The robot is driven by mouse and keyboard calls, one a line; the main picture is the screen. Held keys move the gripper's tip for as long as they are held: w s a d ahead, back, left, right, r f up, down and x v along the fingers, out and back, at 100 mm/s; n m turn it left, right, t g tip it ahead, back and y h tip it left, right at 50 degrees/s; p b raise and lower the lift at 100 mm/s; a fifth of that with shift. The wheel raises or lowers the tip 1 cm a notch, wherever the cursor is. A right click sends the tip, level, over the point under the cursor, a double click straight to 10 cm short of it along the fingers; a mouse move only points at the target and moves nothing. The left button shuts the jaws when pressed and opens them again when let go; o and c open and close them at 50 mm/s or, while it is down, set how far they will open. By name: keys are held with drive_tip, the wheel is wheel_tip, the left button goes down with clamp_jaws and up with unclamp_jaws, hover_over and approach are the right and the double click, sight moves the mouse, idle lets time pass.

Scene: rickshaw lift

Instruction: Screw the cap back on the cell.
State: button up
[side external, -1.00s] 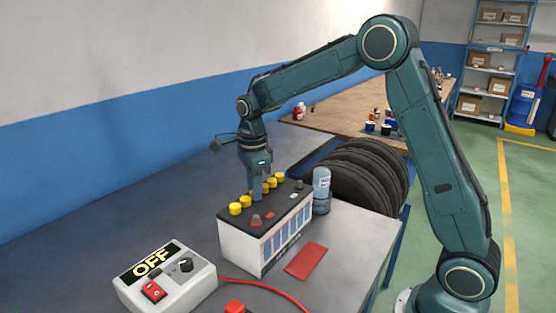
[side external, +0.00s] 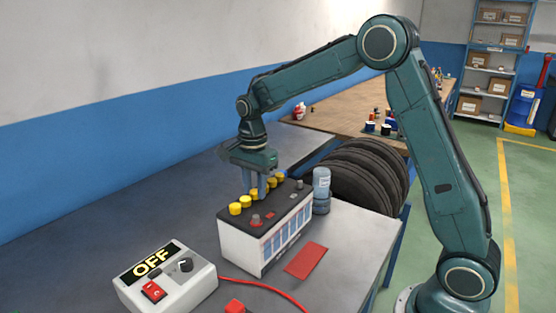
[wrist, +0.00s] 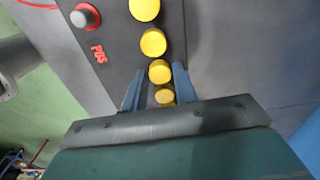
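The cell is a battery with a dark top and white sides (side external: 239,247). A row of yellow caps runs along its top, with the nearest yellow cap (side external: 235,209) at the front end. In the wrist view several caps show, one (wrist: 153,42) clear of the fingers. My gripper (side external: 256,196) points down over the row with its two blue fingers apart. In the wrist view the fingers (wrist: 158,72) stand either side of a yellow cap (wrist: 160,72), with a gap showing at the left finger. Whether that cap is seated or threaded cannot be told.
A control box reading OFF (side external: 150,284) stands front left, with a red cable (side external: 265,284) beside it. A clear bottle (side external: 321,183) stands behind the battery's right end. A red card (side external: 306,261) lies at the right. The bench at left (side external: 110,220) is clear.

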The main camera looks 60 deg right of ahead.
drive_tip(key=n, duration=0.5)
drive_tip(key=shift+n, duration=0.4)
drive_tip(key=c, duration=0.4)
drive_tip(key=shift+c, duration=0.2)
drive_tip(key=m, duration=0.8)
drive_tip(key=shift+m, duration=0.3)
drive_tip(key=o, duration=0.9)
drive_tip(key=shift+o, duration=0.3)
